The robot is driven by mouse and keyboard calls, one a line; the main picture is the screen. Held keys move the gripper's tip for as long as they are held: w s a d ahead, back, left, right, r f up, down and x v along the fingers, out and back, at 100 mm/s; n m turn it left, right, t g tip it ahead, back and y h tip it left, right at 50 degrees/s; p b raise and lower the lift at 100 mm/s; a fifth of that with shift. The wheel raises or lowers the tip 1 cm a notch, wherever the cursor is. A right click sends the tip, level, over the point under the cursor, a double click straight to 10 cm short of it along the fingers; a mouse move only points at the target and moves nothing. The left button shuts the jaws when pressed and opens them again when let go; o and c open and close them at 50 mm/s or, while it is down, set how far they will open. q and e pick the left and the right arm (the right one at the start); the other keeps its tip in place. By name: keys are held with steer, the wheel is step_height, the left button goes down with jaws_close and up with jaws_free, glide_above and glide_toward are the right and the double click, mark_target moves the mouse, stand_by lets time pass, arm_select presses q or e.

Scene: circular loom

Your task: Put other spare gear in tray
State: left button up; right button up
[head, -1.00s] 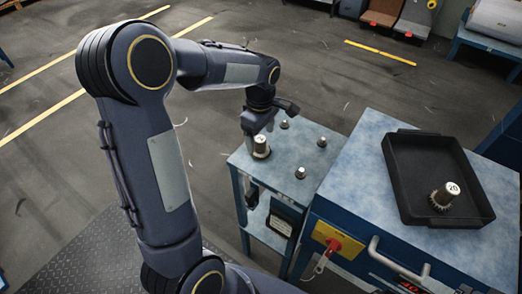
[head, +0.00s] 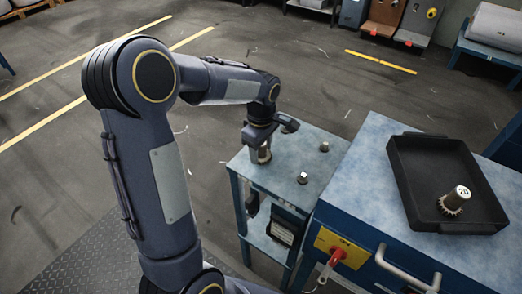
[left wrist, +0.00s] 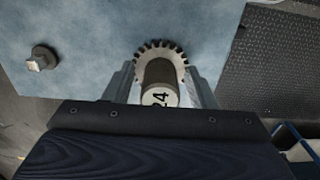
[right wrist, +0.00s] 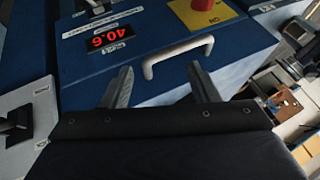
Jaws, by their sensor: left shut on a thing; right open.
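A spare gear marked 24 (left wrist: 160,72) stands on the small blue-grey side table, its toothed rim showing in the left wrist view. My left gripper (head: 262,152) is over it with its fingers on either side, shut on its hub. In the head view the gear is mostly hidden by the gripper. Another gear, marked 20 (head: 455,200), stands inside the black tray (head: 408,190) near its front right corner. My right gripper (right wrist: 157,88) is open and empty; it shows only in the right wrist view, facing a blue cabinet front with a handle.
Metal pegs (head: 302,178) stick up from the side table (head: 282,172). The blue cabinet (head: 370,190) under the tray has a front handle (head: 408,270) and a red switch on a yellow plate (head: 338,254). The tray's left and back floor is free.

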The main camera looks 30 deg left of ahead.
arm_select(q)
jaws_close()
steer(key=shift+r, duration=0.1)
steer(key=shift+r, duration=0.1)
steer(key=shift+r+p, duration=1.75)
steer(key=shift+r, duration=0.3)
steer(key=shift+f, duration=0.1)
